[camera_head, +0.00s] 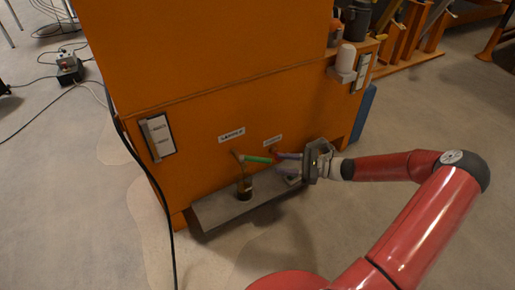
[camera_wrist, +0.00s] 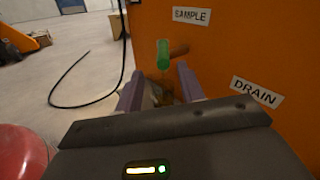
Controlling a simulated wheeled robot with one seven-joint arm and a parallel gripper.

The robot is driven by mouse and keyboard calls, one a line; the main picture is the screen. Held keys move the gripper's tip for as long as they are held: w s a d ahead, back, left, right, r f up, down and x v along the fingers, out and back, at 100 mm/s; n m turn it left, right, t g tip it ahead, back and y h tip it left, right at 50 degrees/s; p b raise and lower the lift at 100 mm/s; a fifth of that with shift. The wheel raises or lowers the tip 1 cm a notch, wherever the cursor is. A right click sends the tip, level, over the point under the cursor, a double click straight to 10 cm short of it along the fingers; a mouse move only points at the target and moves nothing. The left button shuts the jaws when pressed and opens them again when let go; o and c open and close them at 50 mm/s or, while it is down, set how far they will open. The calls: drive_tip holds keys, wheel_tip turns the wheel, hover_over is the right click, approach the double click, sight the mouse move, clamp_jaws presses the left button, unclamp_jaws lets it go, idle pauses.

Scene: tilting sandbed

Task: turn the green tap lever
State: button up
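The green tap lever (camera_head: 257,159) sticks out from the orange cabinet front, below the SAMPLE label (camera_head: 232,135). It also shows in the wrist view (camera_wrist: 163,52), with a brownish pipe beside it. My gripper (camera_head: 279,161) is just right of the lever in the head view. In the wrist view its two purple fingers (camera_wrist: 160,70) are apart, and the lever appears just beyond and between their tips. I cannot tell whether a finger touches it. A small dark container (camera_head: 244,187) stands below the tap.
A grey ledge (camera_head: 215,209) juts out below the taps. The DRAIN label (camera_wrist: 257,92) is to the right of the lever. The orange cabinet (camera_head: 200,80) blocks the space behind. A black cable (camera_head: 150,180) hangs at its left. Floor in front is clear.

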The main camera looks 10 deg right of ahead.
sight(246, 158)
drive_tip(key=x, duration=0.7)
drive_tip(key=shift+w+a+b, duration=0.25)
drive_tip(key=shift+w+b, duration=0.1)
clamp_jaws()
